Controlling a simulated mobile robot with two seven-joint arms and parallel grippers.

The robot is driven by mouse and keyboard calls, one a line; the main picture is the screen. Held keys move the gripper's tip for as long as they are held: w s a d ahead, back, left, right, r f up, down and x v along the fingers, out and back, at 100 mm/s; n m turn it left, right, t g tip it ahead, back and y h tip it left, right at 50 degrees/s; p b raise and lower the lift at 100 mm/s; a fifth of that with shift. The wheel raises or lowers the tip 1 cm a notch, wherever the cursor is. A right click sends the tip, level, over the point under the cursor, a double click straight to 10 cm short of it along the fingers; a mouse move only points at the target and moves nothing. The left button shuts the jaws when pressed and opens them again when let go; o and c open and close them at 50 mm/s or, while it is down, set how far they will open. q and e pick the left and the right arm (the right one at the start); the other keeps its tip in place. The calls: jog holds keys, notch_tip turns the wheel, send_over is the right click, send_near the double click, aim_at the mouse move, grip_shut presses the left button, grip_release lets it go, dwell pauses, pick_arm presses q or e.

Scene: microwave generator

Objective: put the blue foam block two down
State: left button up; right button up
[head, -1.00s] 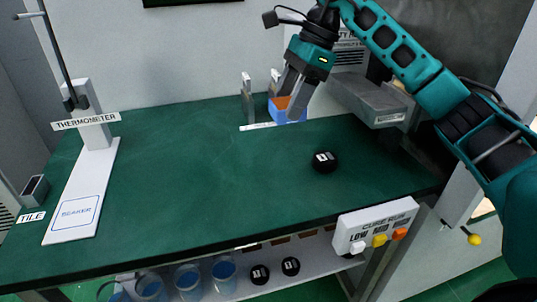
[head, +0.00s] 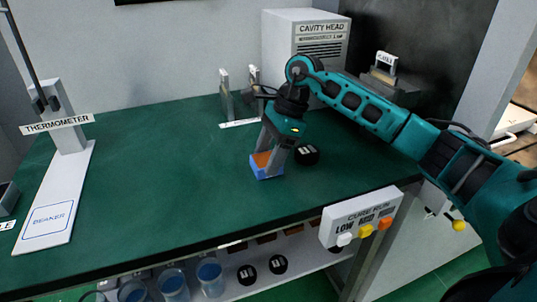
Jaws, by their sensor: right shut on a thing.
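The blue foam block (head: 268,173) with an orange-brown top is between the fingers of my right gripper (head: 271,152). The gripper is shut on it and points down at the middle of the green table. The block is at or just above the table top; I cannot tell whether it touches. My left gripper does not show.
A black round weight (head: 306,155) lies just right of the block. Grey upright posts (head: 226,94) stand behind. A control panel (head: 361,219) with buttons is at the front right edge. The thermometer stand (head: 65,190) is at left. The table's left-middle is clear.

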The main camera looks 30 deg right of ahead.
jog(key=shift+f, duration=0.1)
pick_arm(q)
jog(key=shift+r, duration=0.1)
pick_arm(e)
jog(key=o, duration=1)
jog(key=shift+r, duration=0.25)
pick_arm(q)
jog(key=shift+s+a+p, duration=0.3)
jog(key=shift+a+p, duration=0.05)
jog(key=shift+p, duration=0.35)
pick_arm(e)
jog(key=v, duration=1.2)
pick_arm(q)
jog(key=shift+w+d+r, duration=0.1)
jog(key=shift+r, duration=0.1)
pick_arm(e)
jog(key=shift+s+f, duration=0.1)
